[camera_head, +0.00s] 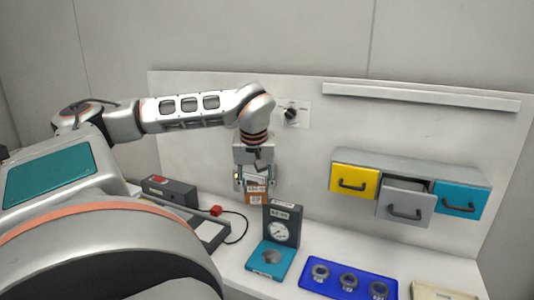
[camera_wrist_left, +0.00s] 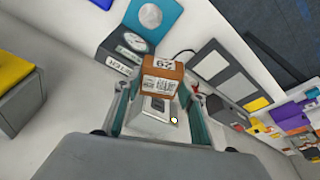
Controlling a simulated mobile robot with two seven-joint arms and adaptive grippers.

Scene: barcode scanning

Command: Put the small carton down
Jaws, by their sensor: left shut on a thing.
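The small carton is orange-brown with a white barcode label (camera_head: 257,193). It hangs upright between the fingers of my left gripper (camera_head: 255,182), above the table behind the dial scale. In the left wrist view the carton (camera_wrist_left: 161,76) sits between the two fingertips (camera_wrist_left: 160,95), with its label facing the camera. My left gripper is shut on it. The carton appears clear of the table, but its exact height is hard to tell. My right gripper is in neither view.
A dial scale with a teal plate (camera_head: 270,258) stands in front of the carton. A blue tray (camera_head: 335,283) holds several grey rings. Yellow, grey and teal drawers (camera_head: 405,206) hang at the right; the grey one is partly open. A black box (camera_head: 170,191) and a grey device (camera_head: 212,232) lie left.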

